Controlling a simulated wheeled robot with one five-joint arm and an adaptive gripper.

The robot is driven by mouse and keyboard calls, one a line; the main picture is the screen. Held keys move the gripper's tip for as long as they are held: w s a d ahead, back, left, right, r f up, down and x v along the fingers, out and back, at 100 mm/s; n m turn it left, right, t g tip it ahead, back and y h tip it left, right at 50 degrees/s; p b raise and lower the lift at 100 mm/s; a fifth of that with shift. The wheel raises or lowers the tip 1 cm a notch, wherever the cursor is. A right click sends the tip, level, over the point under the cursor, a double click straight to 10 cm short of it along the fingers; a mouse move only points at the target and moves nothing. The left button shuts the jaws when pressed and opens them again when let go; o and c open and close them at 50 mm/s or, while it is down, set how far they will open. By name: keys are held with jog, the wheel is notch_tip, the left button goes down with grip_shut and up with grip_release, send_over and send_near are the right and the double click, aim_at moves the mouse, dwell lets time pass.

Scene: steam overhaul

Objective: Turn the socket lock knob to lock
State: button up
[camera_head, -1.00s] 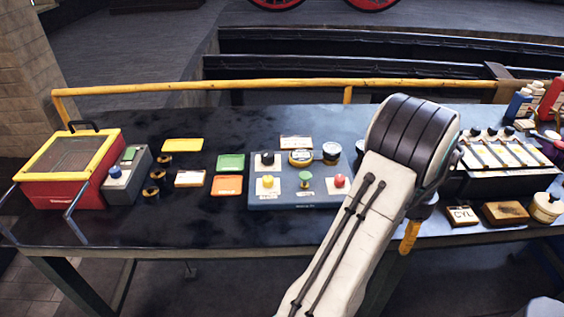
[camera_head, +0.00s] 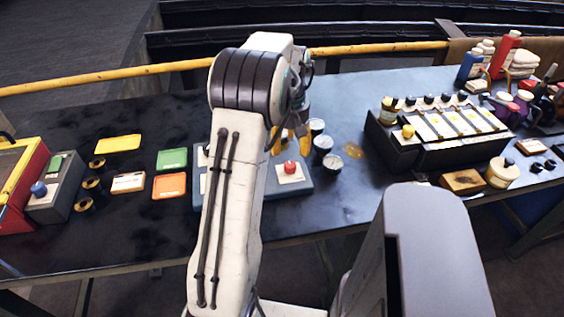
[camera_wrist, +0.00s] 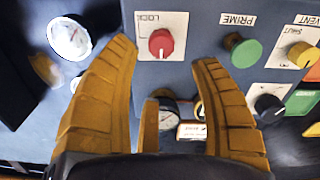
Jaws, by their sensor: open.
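The red socket lock knob (camera_head: 290,167) stands on a white plate at the right end of the blue-grey control panel (camera_head: 302,188). In the wrist view the red knob (camera_wrist: 161,43) is close, beside the printed word LOCK, with a small pale mark on its lower side. In the head view my arm hides most of the panel, and only parts of the yellow fingers (camera_head: 278,142) show behind the knob.
A green PRIME knob (camera_wrist: 243,52), a yellow VENT knob (camera_wrist: 301,55) and a black knob (camera_wrist: 268,107) share the panel. A round gauge (camera_wrist: 70,37) is close to the left finger. A dark valve rack (camera_head: 410,155) stands to the right. A yellow rail (camera_head: 130,77) runs behind the bench.

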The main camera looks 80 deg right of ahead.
aim_at(290, 164)
jog(key=shift+a+n, duration=0.2)
jog(key=shift+n, duration=0.6)
jog(key=shift+a+f+n, duration=0.1)
jog(key=shift+f+n, duration=0.2)
jog(key=shift+f, duration=3.4)
jog(key=shift+c, duration=0.2)
grip_shut()
